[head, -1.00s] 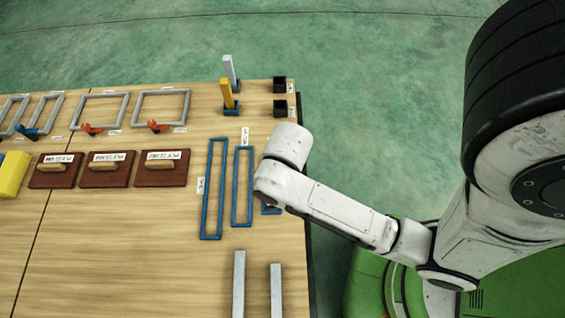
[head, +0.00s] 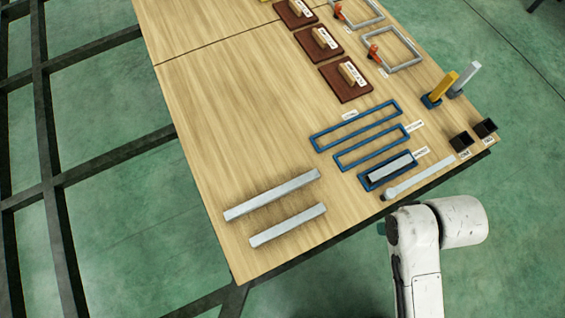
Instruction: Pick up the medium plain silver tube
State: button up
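Two plain silver tubes lie loose and roughly parallel on the wooden table (head: 230,130), near its front left part. The longer silver tube (head: 272,195) is farther from the table's near edge. The medium silver tube (head: 288,224) is shorter and lies closer to that edge. A short silver tube (head: 391,167) lies inside the smallest blue frame. My gripper is not in view; only white links of my arm show at the lower right, beyond the table's edge and apart from the tubes.
Two larger blue frames (head: 356,126) look empty. A thin light-grey bar (head: 425,176) with a dark end lies near the edge. Brown blocks with handles (head: 346,80), grey square frames (head: 393,50), upright posts (head: 464,78) and black cups (head: 461,142) stand farther back. The left of the table is clear.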

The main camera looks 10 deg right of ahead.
aim_at(286, 225)
jog(key=k+j, duration=0.15)
jog(key=k, duration=0.3)
jog(key=k+j+u, duration=0.1)
jog(key=k, duration=0.3)
jog(key=k+j, duration=0.3)
jog(key=k, duration=0.15)
